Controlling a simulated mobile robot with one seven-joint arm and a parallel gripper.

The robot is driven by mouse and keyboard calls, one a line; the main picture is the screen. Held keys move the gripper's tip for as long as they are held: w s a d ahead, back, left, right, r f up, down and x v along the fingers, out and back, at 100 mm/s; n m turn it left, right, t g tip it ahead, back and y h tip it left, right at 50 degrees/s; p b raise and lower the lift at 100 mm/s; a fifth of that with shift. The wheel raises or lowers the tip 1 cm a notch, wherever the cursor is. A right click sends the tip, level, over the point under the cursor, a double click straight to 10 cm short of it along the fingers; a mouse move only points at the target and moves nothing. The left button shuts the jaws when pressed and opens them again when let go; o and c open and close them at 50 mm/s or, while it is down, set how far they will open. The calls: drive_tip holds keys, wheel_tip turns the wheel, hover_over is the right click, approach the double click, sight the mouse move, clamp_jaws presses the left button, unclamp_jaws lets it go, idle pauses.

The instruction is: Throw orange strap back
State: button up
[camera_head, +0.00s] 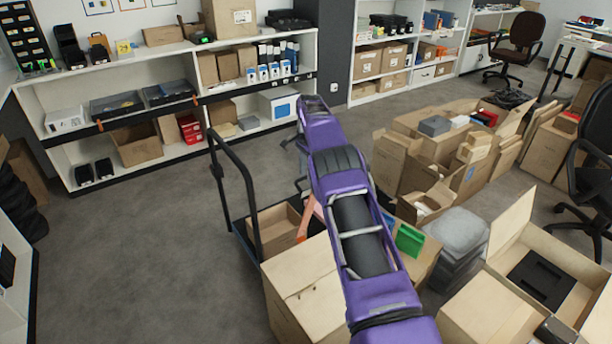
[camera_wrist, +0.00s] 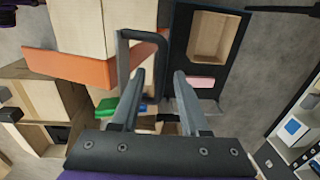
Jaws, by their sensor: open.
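The orange strap (camera_wrist: 72,67) shows in the wrist view as a wide flat band across the side of a pale carton (camera_wrist: 85,25), left of my gripper. In the head view, a short piece of the orange strap (camera_head: 304,219) shows beside my purple arm; the arm hides the rest. My gripper (camera_wrist: 159,76) is open in the wrist view, with its two grey fingers apart. No strap shows between the fingers. The strap's near end lies just left of the left finger, and I cannot tell the depth between them. My arm hides the gripper's fingers in the head view.
A black-handled cart (camera_head: 247,185) holds an open carton (camera_head: 280,229). A closed carton (camera_head: 308,289) stands in front. A green item (camera_head: 410,240) and crowded open cartons (camera_head: 400,160) lie to the right. The grey floor (camera_head: 130,240) at left is clear.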

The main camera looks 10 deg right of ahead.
wheel_tip(320, 180, up, 16)
drive_tip(key=s+p, duration=0.1)
drive_tip(key=p, duration=0.2)
drive_tip(key=shift+d+p, duration=0.15)
drive_tip(key=shift+p, duration=0.25)
